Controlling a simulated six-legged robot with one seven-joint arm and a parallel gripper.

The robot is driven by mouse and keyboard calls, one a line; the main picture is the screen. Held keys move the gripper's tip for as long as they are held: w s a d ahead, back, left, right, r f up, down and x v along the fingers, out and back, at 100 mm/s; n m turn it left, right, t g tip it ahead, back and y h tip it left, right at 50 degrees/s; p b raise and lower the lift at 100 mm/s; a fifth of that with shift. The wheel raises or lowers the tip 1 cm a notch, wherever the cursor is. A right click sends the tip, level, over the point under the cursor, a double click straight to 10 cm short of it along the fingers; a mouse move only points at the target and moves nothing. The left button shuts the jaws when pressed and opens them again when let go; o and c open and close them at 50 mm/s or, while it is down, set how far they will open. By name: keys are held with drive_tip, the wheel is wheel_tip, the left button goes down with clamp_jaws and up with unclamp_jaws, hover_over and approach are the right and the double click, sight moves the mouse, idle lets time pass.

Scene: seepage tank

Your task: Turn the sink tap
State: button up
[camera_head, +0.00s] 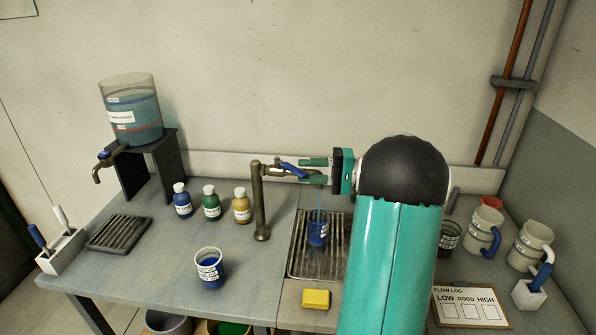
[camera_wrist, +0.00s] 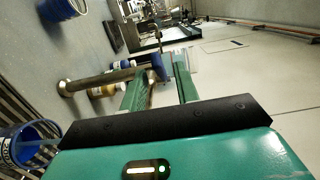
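The sink tap (camera_head: 259,200) is a bronze upright post with a horizontal spout and a blue lever (camera_head: 292,170) on top. My gripper (camera_head: 312,171) points left at the tap, its two green fingers apart. In the wrist view my gripper (camera_wrist: 161,72) has the blue lever (camera_wrist: 157,66) between or just beyond the fingertips; I cannot tell whether they touch. The tap post (camera_wrist: 95,80) lies sideways in that view. A blue cup (camera_head: 317,234) stands on the sink grate (camera_head: 304,262) below the spout, with a thin pale blue stream above it.
Three small bottles (camera_head: 211,203) stand left of the tap. A blue labelled cup (camera_head: 209,269) is in front. A water tank (camera_head: 131,112) on a stand is at the back left. A yellow sponge (camera_head: 316,299), mugs (camera_head: 482,232) and a flow log card (camera_head: 470,306) are near my arm.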

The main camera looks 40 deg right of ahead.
drive_tip(key=v, duration=1)
drive_tip(key=shift+s, duration=0.15)
drive_tip(key=shift+d, duration=0.1)
drive_tip(key=w+a+r+n+g+h, duration=0.2)
drive_tip(key=a+g, duration=0.5)
drive_tip(key=a, duration=1.6)
drive_tip(key=s+a+f+n+h, duration=0.2)
drive_tip(key=s+a+h, duration=0.3)
drive_tip(key=a, duration=0.3)
drive_tip(key=s+a+f+n+h, duration=0.2)
drive_tip(key=s+a+n+h, duration=0.2)
drive_tip(key=a, duration=0.5)
drive_tip(key=s+h, duration=0.2)
drive_tip(key=shift+s+f+t, duration=0.25)
drive_tip(key=shift+s+t, duration=0.05)
drive_tip(key=shift+s, duration=0.1)
